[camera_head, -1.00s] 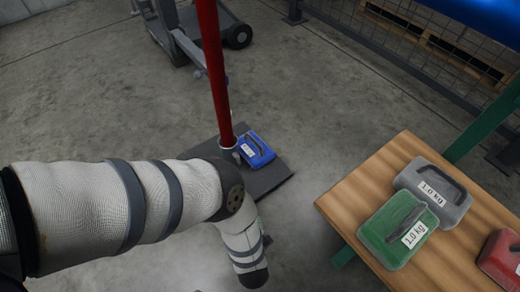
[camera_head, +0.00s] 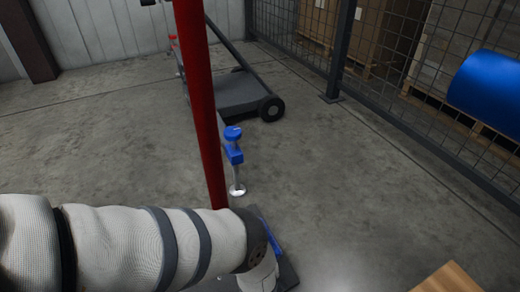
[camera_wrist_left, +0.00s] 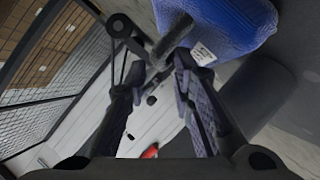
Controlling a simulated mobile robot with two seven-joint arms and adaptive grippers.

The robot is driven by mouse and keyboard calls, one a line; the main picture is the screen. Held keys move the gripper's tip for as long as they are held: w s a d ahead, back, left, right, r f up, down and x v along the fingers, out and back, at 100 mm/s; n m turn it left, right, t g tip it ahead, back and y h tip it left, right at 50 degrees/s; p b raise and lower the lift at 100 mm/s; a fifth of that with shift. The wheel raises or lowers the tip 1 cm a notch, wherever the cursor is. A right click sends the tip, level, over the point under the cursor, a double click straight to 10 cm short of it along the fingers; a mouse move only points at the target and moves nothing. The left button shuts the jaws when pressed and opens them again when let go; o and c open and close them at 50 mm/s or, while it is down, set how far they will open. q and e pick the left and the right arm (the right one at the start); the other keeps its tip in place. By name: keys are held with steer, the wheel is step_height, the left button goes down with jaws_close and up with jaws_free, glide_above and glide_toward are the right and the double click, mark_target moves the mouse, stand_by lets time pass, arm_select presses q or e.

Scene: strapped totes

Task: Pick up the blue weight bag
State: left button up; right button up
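The blue weight bag (camera_head: 272,236) is mostly hidden behind my left arm in the head view; only a blue strip shows on a dark plate (camera_head: 287,272). In the left wrist view the bag (camera_wrist_left: 240,22) fills the top right, with a pale label and a dark handle (camera_wrist_left: 172,38). My left gripper (camera_wrist_left: 155,75) is close to the bag, with its two fingers apart near the handle. I cannot tell whether the handle lies between the fingertips. The left gripper is hidden in the head view. My right gripper is not in view.
A red pole (camera_head: 199,100) rises beside the bag. A blue and silver stand (camera_head: 234,155) is behind it. A wheeled cart (camera_head: 245,95), a mesh fence (camera_head: 385,70) and a blue roll (camera_head: 490,85) are farther back. A wooden table corner (camera_head: 448,280) shows at lower right.

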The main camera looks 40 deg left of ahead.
arm_select(q)
steer(key=shift+x, duration=1.1)
steer(key=shift+d, duration=0.1)
jaws_close()
steer(key=shift+r, duration=0.15)
